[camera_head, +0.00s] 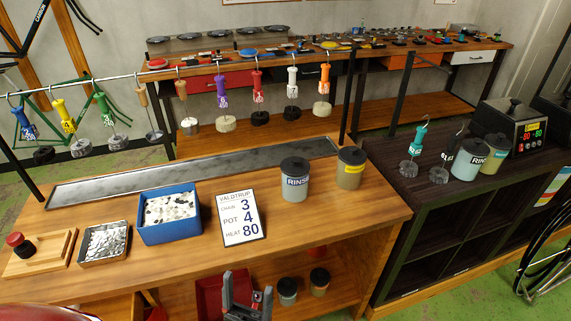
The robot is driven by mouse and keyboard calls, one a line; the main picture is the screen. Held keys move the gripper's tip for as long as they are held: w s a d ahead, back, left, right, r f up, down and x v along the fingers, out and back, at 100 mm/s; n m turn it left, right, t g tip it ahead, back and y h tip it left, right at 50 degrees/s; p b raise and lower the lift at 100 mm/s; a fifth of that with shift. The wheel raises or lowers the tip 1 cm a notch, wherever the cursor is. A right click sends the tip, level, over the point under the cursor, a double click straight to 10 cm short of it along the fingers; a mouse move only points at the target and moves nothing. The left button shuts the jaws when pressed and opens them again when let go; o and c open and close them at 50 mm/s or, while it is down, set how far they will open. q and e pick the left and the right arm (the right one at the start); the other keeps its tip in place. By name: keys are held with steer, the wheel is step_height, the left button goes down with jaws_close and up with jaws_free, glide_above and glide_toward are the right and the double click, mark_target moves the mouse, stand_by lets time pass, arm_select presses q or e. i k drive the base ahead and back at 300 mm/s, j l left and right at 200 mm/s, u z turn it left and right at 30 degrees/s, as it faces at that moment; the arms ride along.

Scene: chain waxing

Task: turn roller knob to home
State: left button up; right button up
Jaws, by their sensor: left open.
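A red round knob (15,239) on a black base stands on a wooden board (50,250) at the left front corner of the near table; it may be the roller knob, but I cannot tell for sure. Its turn position cannot be read at this size. My left gripper (246,298) shows at the bottom middle, its two grey fingers pointing up and spread apart with nothing between them. It is in front of the near table's edge, well to the right of the red knob and not touching it. My right gripper is not in view.
The near table (300,235) holds a metal tray (104,241), a blue bin (168,214), a sign (240,217) reading chain 3, pot 4, heat 80, and two jars, RINSE (295,180) among them. Tagged hangers hang from a rail (110,79) above. A heater (510,125) stands right.

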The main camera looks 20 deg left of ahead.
mark_target(25, 249)
steer(key=u, duration=2.3)
